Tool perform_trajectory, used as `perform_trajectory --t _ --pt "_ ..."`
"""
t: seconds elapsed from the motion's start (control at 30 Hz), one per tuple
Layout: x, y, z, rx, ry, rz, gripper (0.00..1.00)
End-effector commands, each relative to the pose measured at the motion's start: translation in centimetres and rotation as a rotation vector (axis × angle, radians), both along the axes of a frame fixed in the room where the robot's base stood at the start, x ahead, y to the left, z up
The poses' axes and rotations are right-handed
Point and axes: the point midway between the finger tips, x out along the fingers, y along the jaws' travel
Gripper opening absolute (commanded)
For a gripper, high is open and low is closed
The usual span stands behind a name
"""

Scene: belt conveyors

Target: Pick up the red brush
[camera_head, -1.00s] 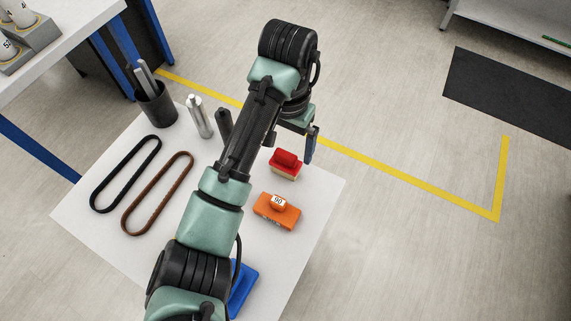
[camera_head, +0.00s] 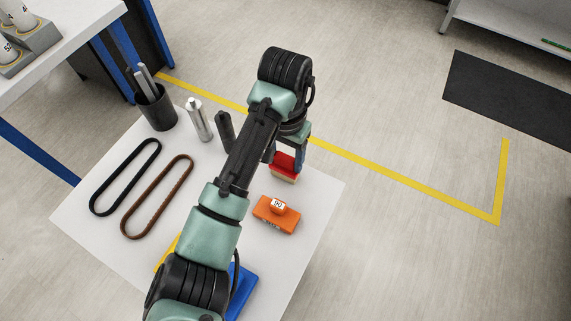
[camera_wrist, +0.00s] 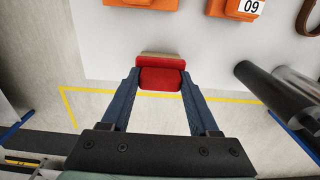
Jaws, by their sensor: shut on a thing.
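The red brush (camera_head: 285,164) has a red top and a pale lower part. It stands near the far right edge of the white table (camera_head: 318,205). In the wrist view the red brush (camera_wrist: 161,79) lies between the two blue fingers of my gripper (camera_wrist: 160,85). The fingers are shut on its sides. In the head view my gripper (camera_head: 286,160) comes down over the brush, and my arm hides part of it. I cannot tell whether the brush's underside touches the table.
An orange block marked 90 (camera_head: 277,214) sits close by, with a blue object (camera_head: 241,290) nearer the front. A black belt (camera_head: 125,177), a brown belt (camera_head: 157,197), a silver cylinder (camera_head: 199,119) and a dark cup of rods (camera_head: 156,108) stand to the left.

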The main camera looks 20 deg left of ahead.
Motion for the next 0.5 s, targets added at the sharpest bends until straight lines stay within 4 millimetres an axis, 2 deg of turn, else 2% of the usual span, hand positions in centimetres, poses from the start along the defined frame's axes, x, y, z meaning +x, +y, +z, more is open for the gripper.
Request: perform_trajectory --t 0.3,0.47,0.5 --pt "-0.1 -0.1 0.1 -0.003 0.005 -0.001 0.05" --pt "0.0 -0.1 2.3 -0.002 0.0 -0.002 0.05" --pt "0.0 -0.1 3.5 -0.001 0.0 -0.002 0.05"
